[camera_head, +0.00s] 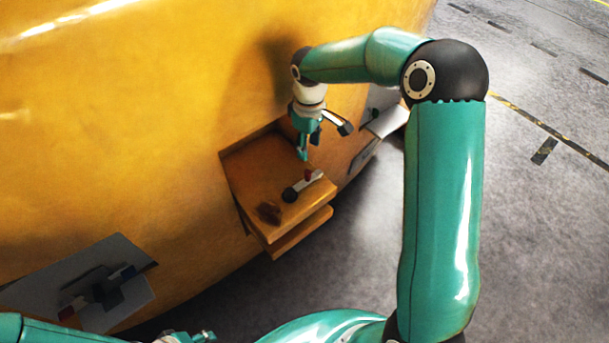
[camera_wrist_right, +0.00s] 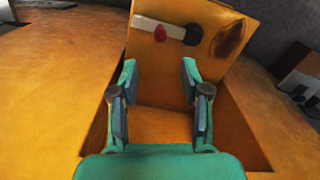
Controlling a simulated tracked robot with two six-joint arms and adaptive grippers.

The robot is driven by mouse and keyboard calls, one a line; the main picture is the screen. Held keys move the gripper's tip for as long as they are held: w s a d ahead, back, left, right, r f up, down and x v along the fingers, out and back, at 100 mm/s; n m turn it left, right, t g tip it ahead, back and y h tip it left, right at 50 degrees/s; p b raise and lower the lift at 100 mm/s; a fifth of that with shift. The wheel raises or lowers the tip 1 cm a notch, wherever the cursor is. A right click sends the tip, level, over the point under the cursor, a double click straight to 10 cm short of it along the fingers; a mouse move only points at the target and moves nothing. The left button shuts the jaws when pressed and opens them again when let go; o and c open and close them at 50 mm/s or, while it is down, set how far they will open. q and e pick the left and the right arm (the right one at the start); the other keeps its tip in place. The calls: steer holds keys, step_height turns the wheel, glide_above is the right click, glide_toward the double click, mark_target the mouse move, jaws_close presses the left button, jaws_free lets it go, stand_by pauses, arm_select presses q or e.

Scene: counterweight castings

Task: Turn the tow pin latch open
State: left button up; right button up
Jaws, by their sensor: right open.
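The tow pin latch (camera_head: 312,186) is a pale bar with a red part and a black knob (camera_head: 290,194) at one end. It lies on the upper yellow plate jutting from a pocket in the casting. It also shows at the top of the right wrist view (camera_wrist_right: 150,27). My right gripper (camera_head: 322,142) is open and empty, above and just behind the latch, apart from it. In the right wrist view its fingers (camera_wrist_right: 159,66) are spread below the bar. My left gripper (camera_head: 190,337) is only partly in view at the bottom edge; its jaws are unclear.
The large yellow casting (camera_head: 120,120) fills the left. A second plate (camera_head: 300,233) sits below the upper one, which has a dark brown hole (camera_head: 268,213). A grey panel with dark fittings (camera_head: 125,255) is at lower left, another pale panel (camera_head: 386,121) at right. Grey floor lies open right.

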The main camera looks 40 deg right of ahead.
mark_target(308, 172)
step_height(308, 172, down, 12)
steer(key=shift+f+p, duration=0.2)
steer(key=shift+p, duration=0.15)
jaws_close()
